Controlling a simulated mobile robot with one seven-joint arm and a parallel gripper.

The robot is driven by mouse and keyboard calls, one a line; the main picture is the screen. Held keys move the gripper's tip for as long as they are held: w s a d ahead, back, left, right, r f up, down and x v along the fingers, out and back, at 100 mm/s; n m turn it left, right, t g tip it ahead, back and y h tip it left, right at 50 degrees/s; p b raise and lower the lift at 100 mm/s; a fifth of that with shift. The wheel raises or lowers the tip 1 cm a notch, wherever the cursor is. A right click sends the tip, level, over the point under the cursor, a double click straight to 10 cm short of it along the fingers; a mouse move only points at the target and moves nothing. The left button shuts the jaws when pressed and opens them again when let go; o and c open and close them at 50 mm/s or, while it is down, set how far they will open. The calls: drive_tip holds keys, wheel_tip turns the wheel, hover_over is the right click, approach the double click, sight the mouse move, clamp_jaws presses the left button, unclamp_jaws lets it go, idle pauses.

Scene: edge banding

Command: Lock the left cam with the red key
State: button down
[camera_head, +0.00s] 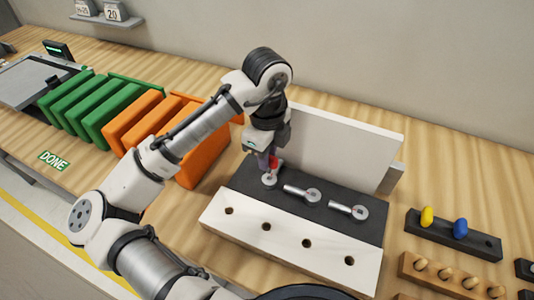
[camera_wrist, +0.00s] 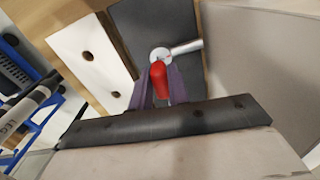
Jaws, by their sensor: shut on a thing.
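The red key (camera_head: 274,162) is held upright between the purple fingers of my gripper (camera_head: 267,164); the wrist view shows its red handle (camera_wrist: 158,82) between the fingertips (camera_wrist: 160,88). The left cam (camera_head: 269,181), a round silver disc, sits in the dark strip directly below the key. In the wrist view the cam (camera_wrist: 161,53) has a silver rod running off to the right. The key's tip appears at the cam's face, but the handle hides how far it is seated. The middle cam (camera_head: 313,195) and right cam (camera_head: 360,212) lie further right with their rods.
A white board (camera_head: 289,243) with several holes lies in front of the dark strip, and a white panel (camera_head: 343,148) stands behind it. A dark rack (camera_head: 443,241) at right holds yellow and blue keys. Orange panels (camera_head: 188,160) stand close left of my gripper.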

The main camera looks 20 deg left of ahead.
drive_tip(key=shift+r+p, duration=0.9)
drive_tip(key=shift+r, duration=0.2)
